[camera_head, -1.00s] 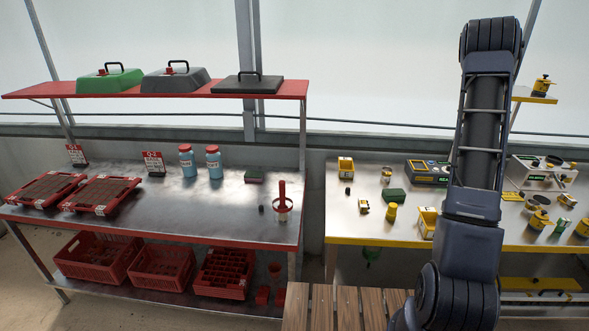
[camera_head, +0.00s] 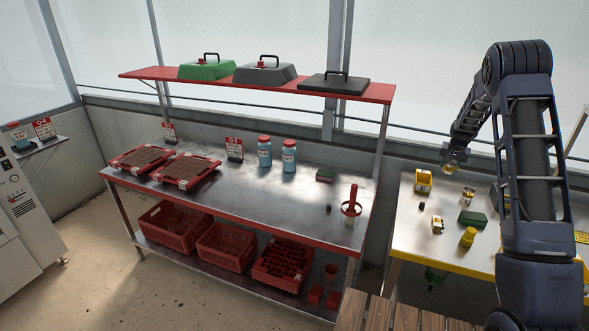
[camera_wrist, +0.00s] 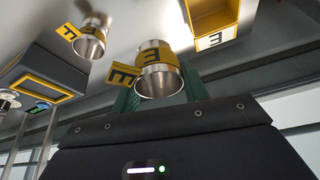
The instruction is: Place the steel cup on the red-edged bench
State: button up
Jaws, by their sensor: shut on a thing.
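My gripper (camera_head: 451,164) is over the back left of the yellow-edged bench (camera_head: 440,251) in the head view. In the wrist view its green fingers (camera_wrist: 158,88) are shut on a steel cup (camera_wrist: 157,82) with a yellow band and a black-lettered yellow tag. The cup also shows small at the gripper in the head view (camera_head: 453,170). A second, similar steel cup (camera_wrist: 91,40) stands apart on the bench and also shows there in the head view (camera_head: 467,195). The red-edged bench (camera_head: 230,190) is to the left, clear of my gripper.
The red-edged bench carries seed trays (camera_head: 186,170), blue bottles (camera_head: 264,152) and a red-handled tool (camera_head: 351,206). Its raised shelf (camera_head: 145,73) overhangs the back. Bare steel lies along the front middle. A wooden slatted surface (camera_head: 405,318) is at the bottom.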

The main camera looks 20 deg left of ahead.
jog(key=s+a+f+n, duration=0.2)
jog(key=a+f, duration=0.1)
jog(key=a, duration=1.3)
notch_tip(320, 180, up, 7)
jog(key=n+g+y, duration=0.2)
jog(key=n+y, duration=0.2)
jog(key=n, duration=0.5)
send_over(320, 193)
jog(key=d, duration=0.1)
jog(key=shift+t, duration=0.3)
jog(key=f, duration=2)
jog(key=shift+s+f, duration=0.2)
jog(key=shift+s, duration=0.15)
jog(key=shift+f, duration=0.1)
jog(key=o, duration=1)
jog(key=v, duration=1.2)
jog(key=shift+w+a, duration=0.1)
jog(key=shift+a, duration=0.05)
